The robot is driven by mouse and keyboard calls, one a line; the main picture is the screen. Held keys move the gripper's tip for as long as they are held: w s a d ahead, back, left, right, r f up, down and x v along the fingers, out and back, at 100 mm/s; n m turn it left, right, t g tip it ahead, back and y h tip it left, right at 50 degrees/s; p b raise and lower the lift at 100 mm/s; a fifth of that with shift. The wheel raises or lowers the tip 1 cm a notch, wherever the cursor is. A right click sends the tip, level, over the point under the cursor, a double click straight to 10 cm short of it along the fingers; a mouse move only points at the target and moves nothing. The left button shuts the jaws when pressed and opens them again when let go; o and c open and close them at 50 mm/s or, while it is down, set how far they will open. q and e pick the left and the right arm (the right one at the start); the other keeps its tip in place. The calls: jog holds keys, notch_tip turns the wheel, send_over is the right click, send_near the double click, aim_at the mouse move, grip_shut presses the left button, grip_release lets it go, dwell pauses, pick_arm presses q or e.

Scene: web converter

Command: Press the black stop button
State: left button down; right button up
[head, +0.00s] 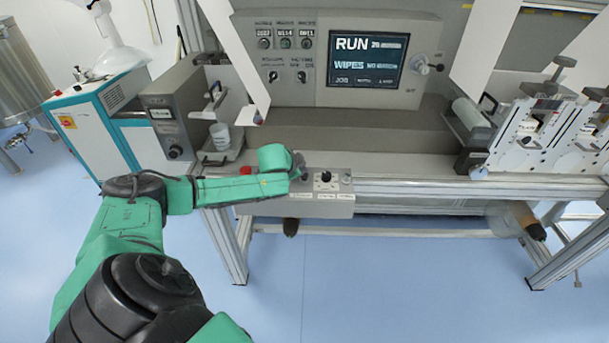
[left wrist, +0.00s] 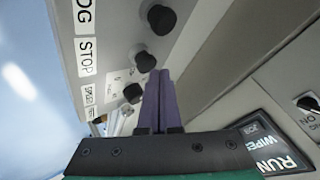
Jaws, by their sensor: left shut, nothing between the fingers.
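The control box (head: 320,207) sits on the front rail of the machine, with black knobs and buttons on top. In the left wrist view, the black stop button (left wrist: 145,62) lines up with the STOP label (left wrist: 86,57). One black button (left wrist: 162,18) is above it and a black knob (left wrist: 132,92) is below it. My left gripper (left wrist: 158,74) is shut and empty, its purple fingertips close beside the stop button; I cannot tell whether they touch. In the head view my left gripper (head: 298,166) is over the box and hides part of its top. My right gripper is not in view.
A red button (head: 246,170) shows behind my left forearm. The screen (head: 366,60) reads RUN and WIPES. Rollers and brackets (head: 530,128) stand to the right. The blue floor in front is mostly clear.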

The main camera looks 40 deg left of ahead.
pick_arm(q)
jog(key=shift+f+b, duration=0.3)
jog(key=shift+f, duration=0.3)
dwell(0.6)
jog(key=shift+r+p, duration=1.05)
jog(key=shift+p, duration=0.1)
notch_tip(320, 180, up, 5)
jog(key=p, duration=0.5)
jog(key=shift+r+p, duration=0.1)
jog(key=shift+p, duration=0.2)
